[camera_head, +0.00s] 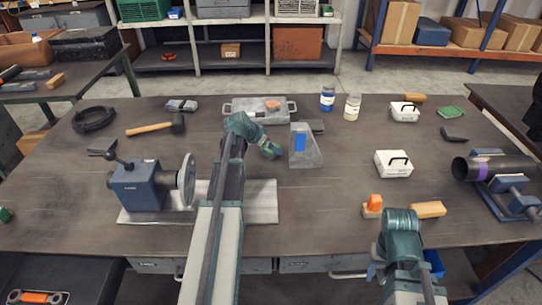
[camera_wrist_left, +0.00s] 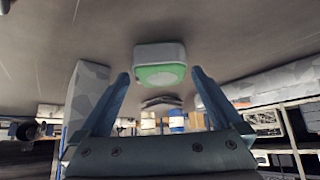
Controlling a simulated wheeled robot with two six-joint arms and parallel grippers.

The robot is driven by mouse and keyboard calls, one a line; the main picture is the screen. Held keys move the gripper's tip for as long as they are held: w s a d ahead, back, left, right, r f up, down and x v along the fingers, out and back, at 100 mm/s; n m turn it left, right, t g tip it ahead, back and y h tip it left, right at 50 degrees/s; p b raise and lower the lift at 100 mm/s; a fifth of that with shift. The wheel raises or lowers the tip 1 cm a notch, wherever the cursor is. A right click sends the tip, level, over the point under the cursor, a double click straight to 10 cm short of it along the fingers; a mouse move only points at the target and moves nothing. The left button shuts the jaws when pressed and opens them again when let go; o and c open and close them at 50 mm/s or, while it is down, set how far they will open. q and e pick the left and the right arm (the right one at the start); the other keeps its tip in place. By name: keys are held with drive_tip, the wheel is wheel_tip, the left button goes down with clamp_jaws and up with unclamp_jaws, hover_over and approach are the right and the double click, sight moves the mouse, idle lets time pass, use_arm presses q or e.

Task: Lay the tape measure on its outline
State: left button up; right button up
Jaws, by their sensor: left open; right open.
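A green and pale grey rounded thing, which looks like the tape measure (camera_wrist_left: 160,66), lies on the table in the left wrist view. In the head view a bit of green (camera_head: 272,149) shows at the end of my left arm. My left gripper (camera_wrist_left: 160,80) is open, its two fingers pointing toward the tape measure, one on each side in the picture; I cannot tell whether they touch it. My right gripper (camera_head: 400,225) is over the front of the table, with its fingers mostly hidden. I cannot make out the outline in either view.
A grey slanted block (camera_head: 306,150) stands close right of my left gripper. A handled grey plate (camera_head: 238,110) lies behind. Two jars (camera_head: 327,98) stand farther back. A blue machine (camera_head: 138,187) is at left, white boxes (camera_head: 393,166) and a dark pipe (camera_head: 492,167) at right.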

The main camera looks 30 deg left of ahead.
use_arm(q)
drive_tip(key=shift+b+x, duration=0.3)
drive_tip(key=shift+x, duration=0.7)
drive_tip(key=shift+r, duration=0.1)
use_arm(e)
drive_tip(key=shift+f, duration=0.7)
use_arm(q)
clamp_jaws()
drive_tip(key=shift+r, duration=0.15)
use_arm(e)
drive_tip(key=shift+r, duration=0.1)
use_arm(q)
wheel_tip(320, 180, up, 3)
drive_tip(key=p, duration=0.3)
drive_tip(key=shift+r+p, duration=0.35)
drive_tip(key=shift+p, duration=0.25)
drive_tip(key=s+d, duration=0.2)
drive_tip(key=s, duration=0.2)
drive_tip(key=s+d, duration=0.3)
drive_tip(key=s, duration=0.2)
drive_tip(key=s+d+r+p, duration=0.1)
drive_tip(key=s+d, duration=0.2)
drive_tip(key=s, duration=0.2)
drive_tip(key=shift+d, duration=0.1)
use_arm(e)
wheel_tip(320, 180, up, 5)
drive_tip(key=shift+f, duration=0.1)
